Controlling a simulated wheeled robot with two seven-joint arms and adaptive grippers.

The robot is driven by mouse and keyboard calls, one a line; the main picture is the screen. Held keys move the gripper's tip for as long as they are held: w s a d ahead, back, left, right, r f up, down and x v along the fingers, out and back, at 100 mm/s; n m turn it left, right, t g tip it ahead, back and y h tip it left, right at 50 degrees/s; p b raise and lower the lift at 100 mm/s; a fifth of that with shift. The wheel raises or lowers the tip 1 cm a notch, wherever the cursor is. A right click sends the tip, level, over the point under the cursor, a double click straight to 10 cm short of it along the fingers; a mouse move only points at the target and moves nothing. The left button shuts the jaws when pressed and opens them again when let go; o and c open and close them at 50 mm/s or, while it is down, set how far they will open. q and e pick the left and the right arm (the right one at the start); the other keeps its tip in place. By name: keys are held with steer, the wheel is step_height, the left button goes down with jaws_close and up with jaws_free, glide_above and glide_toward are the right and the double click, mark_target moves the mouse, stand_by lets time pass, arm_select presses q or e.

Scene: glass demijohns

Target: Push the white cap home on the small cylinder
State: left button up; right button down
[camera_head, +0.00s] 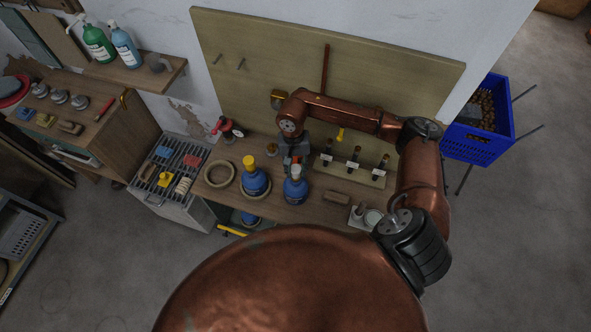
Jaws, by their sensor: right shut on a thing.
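The small blue cylinder (296,191) stands upright near the front edge of the wooden bench, with a pale label on its body. The white cap (295,171) is at its top; from this height I cannot tell how far down it sits. My right gripper (294,162) points down at the cap from behind and above, shut on it, with its fingertips hard to make out. My left gripper is not in view.
A blue vessel with a yellow cap (255,181) stands close on the left, beside a pale ring (219,173). A rack (350,174) with several small dark fittings is on the right. A wooden block (337,197) and white tray (363,221) lie near the front edge.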

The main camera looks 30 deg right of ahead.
steer(key=shift+s+f+b, duration=0.1)
steer(key=shift+f+b, duration=0.1)
steer(key=shift+b, duration=0.1)
stand_by(0.9)
steer(key=c, duration=1.4)
jaws_free()
steer(key=shift+r, duration=0.1)
steer(key=shift+r, duration=0.1)
steer(key=shift+w+r+p, duration=0.15)
steer(key=shift+r+p, duration=0.05)
steer(key=shift+r, duration=0.75)
steer(key=shift+w+r+p, duration=0.15)
steer(key=shift+w+r, duration=0.05)
steer(key=shift+r, duration=0.8)
steer(key=shift+w+r+p, duration=0.15)
steer(key=shift+r+p, duration=0.05)
steer(key=shift+r, duration=0.75)
steer(key=shift+r, duration=0.1)
steer(key=shift+w+r, duration=0.1)
steer(key=shift+r, duration=0.25)
step_height(320, 180, up, 11)
steer(key=w, duration=0.1)
steer(key=shift+d, duration=0.2)
